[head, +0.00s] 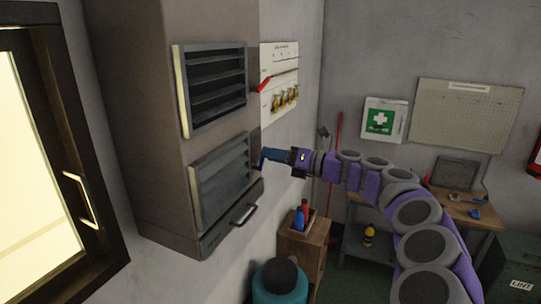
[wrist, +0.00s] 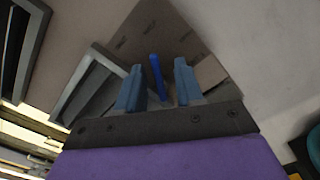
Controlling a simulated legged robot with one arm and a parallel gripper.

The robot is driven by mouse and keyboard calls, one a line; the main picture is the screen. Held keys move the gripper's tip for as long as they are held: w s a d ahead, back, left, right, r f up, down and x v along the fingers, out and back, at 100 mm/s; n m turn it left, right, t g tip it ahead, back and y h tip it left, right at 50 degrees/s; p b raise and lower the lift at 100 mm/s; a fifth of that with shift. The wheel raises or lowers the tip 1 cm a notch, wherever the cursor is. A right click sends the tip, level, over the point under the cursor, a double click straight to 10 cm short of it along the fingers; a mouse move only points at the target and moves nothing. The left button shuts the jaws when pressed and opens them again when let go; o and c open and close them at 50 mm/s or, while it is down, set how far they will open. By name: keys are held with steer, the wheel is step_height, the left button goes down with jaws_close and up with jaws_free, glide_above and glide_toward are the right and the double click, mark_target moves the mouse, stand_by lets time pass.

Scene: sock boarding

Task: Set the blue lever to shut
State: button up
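In the wrist view the blue lever (wrist: 157,78) is a slim bar that stands between the two blue fingers of my gripper (wrist: 159,66). The fingers are apart, one on each side of the lever, with a narrow gap showing on both sides. I cannot tell whether the lever is fully inside their reach in depth. In the head view my gripper (head: 272,155) is at the right side of the tall brown cabinet (head: 225,25), beside the lower louvred panel (head: 221,181). A small blue piece, likely the lever (head: 257,164), shows at its tip.
A red handle (head: 264,85) sticks out higher on the cabinet's right side, before a white board (head: 279,58) with brass items. A wooden crate stand (head: 303,246) and a teal bin (head: 280,287) stand below.

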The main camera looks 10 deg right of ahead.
steer(key=shift+w+a, duration=0.3)
steer(key=shift+a, duration=0.3)
steer(key=shift+s, duration=0.1)
jaws_close()
